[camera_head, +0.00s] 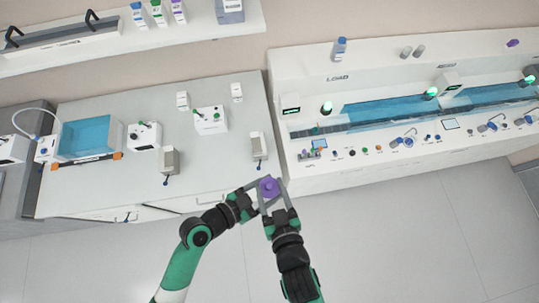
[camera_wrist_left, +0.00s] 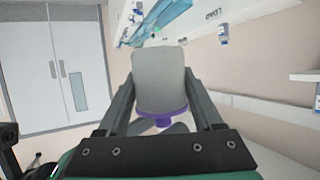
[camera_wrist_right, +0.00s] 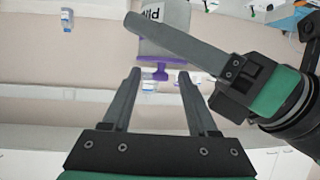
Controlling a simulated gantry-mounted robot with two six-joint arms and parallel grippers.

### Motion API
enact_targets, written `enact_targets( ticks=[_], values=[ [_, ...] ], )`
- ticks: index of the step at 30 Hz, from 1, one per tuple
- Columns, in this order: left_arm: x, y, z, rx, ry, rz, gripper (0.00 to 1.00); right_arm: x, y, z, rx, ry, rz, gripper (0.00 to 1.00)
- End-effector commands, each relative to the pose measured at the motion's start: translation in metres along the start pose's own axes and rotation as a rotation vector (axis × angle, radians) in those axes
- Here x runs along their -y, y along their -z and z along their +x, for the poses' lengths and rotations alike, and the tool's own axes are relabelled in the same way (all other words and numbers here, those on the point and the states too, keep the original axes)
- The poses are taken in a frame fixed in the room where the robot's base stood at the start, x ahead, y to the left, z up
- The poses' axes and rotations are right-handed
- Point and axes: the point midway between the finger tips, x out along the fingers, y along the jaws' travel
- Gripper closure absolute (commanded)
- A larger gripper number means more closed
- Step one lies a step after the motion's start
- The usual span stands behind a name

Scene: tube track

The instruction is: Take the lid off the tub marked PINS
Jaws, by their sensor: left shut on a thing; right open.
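The PINS tub is a grey tub (camera_wrist_left: 158,78) with a purple lid (camera_head: 268,187). Part of its printed name shows upside down on the tub (camera_wrist_right: 152,14) in the right wrist view. My left gripper (camera_head: 259,191) is shut on the tub's body and holds it in the air in front of the benches. The lid (camera_wrist_right: 163,61) is on the tub, with a small knob on top. My right gripper (camera_wrist_right: 159,75) is open, its fingertips on either side of the knob, apart from it. A left finger hides part of the tub there.
A white bench (camera_head: 120,188) with small devices and a blue-windowed box (camera_head: 85,137) stands behind on the left. A long track machine marked LOAD (camera_head: 380,172) stands on the right. A shelf (camera_head: 200,28) holds bottles. The floor around my arms is clear.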

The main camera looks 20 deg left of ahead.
Motion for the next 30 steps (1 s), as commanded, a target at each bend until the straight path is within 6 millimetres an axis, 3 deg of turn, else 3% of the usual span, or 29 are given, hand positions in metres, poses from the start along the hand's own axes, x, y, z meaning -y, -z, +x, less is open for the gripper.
enact_targets(
  ticks=[4, 12, 22, 30],
  values=[
    [0.0000, 0.0002, 0.0000, 0.000, 0.000, 0.000, 1.00, -0.0004, 0.0002, 0.0118, 0.000, -0.001, 0.000, 0.41],
    [0.0000, 0.0002, 0.0000, 0.000, 0.000, 0.000, 1.00, -0.0004, 0.0003, 0.0134, 0.000, -0.001, 0.000, 0.41],
    [0.0000, 0.0001, 0.0000, 0.000, 0.000, 0.000, 1.00, -0.0004, 0.0002, 0.0131, 0.000, -0.001, 0.000, 1.00],
    [0.0001, 0.0001, -0.0001, 0.000, 0.000, 0.000, 1.00, -0.0004, 0.0003, 0.0131, 0.000, -0.001, 0.000, 1.00]
  ],
)
